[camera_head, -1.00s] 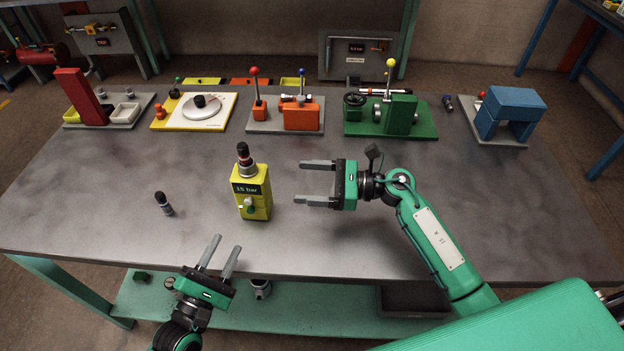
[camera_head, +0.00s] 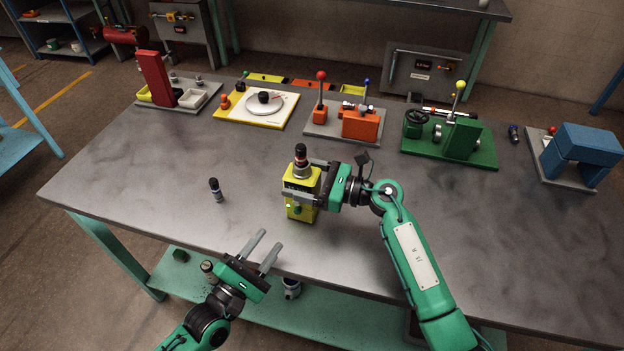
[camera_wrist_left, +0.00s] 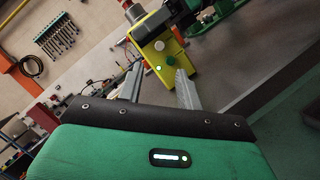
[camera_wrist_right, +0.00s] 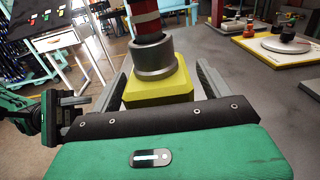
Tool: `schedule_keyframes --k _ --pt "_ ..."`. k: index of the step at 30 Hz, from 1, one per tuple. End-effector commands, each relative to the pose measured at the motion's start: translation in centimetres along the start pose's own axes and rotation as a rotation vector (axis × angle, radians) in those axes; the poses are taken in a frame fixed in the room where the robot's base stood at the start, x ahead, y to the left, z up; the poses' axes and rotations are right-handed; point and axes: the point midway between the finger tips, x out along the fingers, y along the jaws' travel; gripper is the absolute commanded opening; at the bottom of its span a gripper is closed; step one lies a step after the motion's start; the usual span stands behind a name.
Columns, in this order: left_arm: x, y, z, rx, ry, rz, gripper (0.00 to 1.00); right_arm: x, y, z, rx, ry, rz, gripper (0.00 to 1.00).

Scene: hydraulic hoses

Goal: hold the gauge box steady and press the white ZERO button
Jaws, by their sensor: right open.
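The yellow gauge box (camera_head: 301,209) stands upright on the table, with a dark-and-red hose fitting (camera_head: 301,157) on top. My right gripper (camera_head: 301,181) is open with its fingers on either side of the box. In the right wrist view the box's yellow top (camera_wrist_right: 158,91) lies between the fingers; I cannot tell whether they touch it. In the left wrist view the box front (camera_wrist_left: 150,28) shows a pale round button (camera_wrist_left: 159,45) and a lit green lamp (camera_wrist_left: 159,68). My left gripper (camera_head: 270,246) is open and empty at the table's front edge, below and left of the box.
A small dark fitting (camera_head: 216,190) stands on the table left of the box. Along the back are a red stand (camera_head: 154,78), a white dial board (camera_head: 256,108), an orange block (camera_head: 360,124), a green valve block (camera_head: 462,137) and a blue arch (camera_head: 580,150). The table's left side is mostly clear.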

Motion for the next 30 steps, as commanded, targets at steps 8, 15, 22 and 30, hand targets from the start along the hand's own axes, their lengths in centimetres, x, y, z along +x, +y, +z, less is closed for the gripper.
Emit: schedule_keyframes --k 8,15,22,30 --pt "0.00 0.00 0.00 0.000 0.000 0.000 0.36 0.02 0.01 -0.02 0.000 0.000 0.000 0.70" --pt "0.00 0.00 0.00 0.000 0.000 0.000 0.36 0.00 0.01 -0.03 0.000 0.000 0.000 0.23" --pt "0.00 0.00 0.00 0.000 0.000 0.000 0.00 -0.01 0.01 -0.03 0.000 0.000 0.000 0.22" --pt "0.00 0.00 0.00 0.000 0.000 0.000 0.00 -0.02 0.01 -0.04 0.001 0.001 0.000 0.22"
